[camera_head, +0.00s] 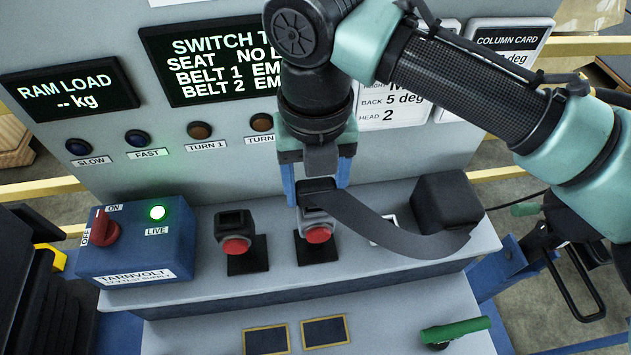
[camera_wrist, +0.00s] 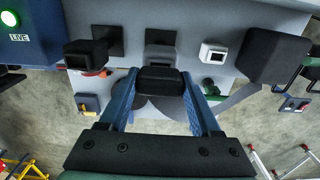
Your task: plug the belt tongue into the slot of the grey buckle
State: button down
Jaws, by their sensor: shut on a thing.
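My gripper (camera_head: 318,190) is shut on the black grip of the belt tongue (camera_head: 318,186); the grip also shows between my blue fingers in the wrist view (camera_wrist: 160,80). A dark belt strap (camera_head: 385,228) runs from it to the right. The grey buckle (camera_head: 317,221), with a red button, stands upright directly below the tongue. The tongue overlaps its top in the head view, and the tongue's tip is hidden. I cannot tell whether the tip is in the slot. In the wrist view the grip covers part of the grey buckle (camera_wrist: 160,53).
A black buckle (camera_head: 236,226) with a red button stands to the left. The strap ends at a black box (camera_head: 446,202) on the right. A white-framed piece (camera_wrist: 213,53) sits between. A blue switch box (camera_head: 140,240) with a lit green lamp is far left.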

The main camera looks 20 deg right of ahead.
jog(key=shift+f, duration=0.55)
grip_release()
notch_tip(320, 180, up, 13)
jog(key=shift+b, duration=0.5)
jog(key=shift+r, duration=0.1)
dwell(0.4)
notch_tip(320, 180, up, 9)
jog(key=p, duration=1.1)
jog(key=shift+p, duration=0.3)
